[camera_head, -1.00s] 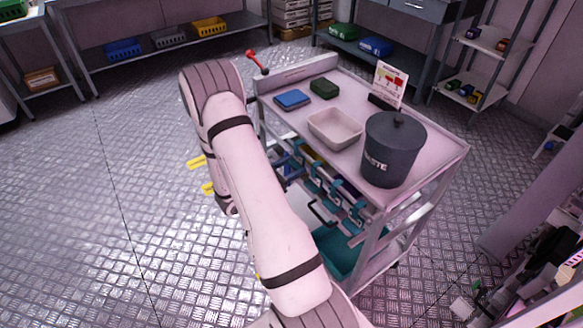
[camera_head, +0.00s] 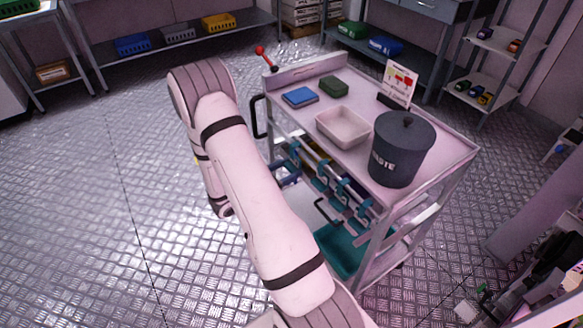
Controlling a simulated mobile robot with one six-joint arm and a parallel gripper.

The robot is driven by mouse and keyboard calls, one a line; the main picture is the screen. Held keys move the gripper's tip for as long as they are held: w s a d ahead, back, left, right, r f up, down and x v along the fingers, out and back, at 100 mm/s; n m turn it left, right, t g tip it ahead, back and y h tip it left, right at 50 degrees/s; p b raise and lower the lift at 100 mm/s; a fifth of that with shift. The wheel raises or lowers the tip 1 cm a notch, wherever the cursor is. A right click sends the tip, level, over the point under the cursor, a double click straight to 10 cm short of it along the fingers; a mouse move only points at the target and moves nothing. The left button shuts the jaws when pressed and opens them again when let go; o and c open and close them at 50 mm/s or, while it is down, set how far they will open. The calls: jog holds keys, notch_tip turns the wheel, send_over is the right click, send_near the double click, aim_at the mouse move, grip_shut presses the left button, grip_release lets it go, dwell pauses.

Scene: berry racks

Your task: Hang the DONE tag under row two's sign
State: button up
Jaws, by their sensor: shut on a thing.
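I see neither a DONE tag nor row two's sign in this view. My pale arm crosses the picture's middle and bends down at its far end. My gripper is hidden behind the arm's far end; only a sliver of yellow shows at the arm's left edge, too small to read. What the gripper holds cannot be seen.
A cart's top (camera_head: 335,92) stands right of my arm, carrying a dark waste bin (camera_head: 401,150), a pale tray (camera_head: 342,128), a blue block (camera_head: 300,96), a green block (camera_head: 334,86) and a small card stand (camera_head: 398,84). Shelving lines the back. Floor at left is clear.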

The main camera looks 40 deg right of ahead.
jog(key=shift+a, duration=1.5)
jog(key=shift+w, duration=0.1)
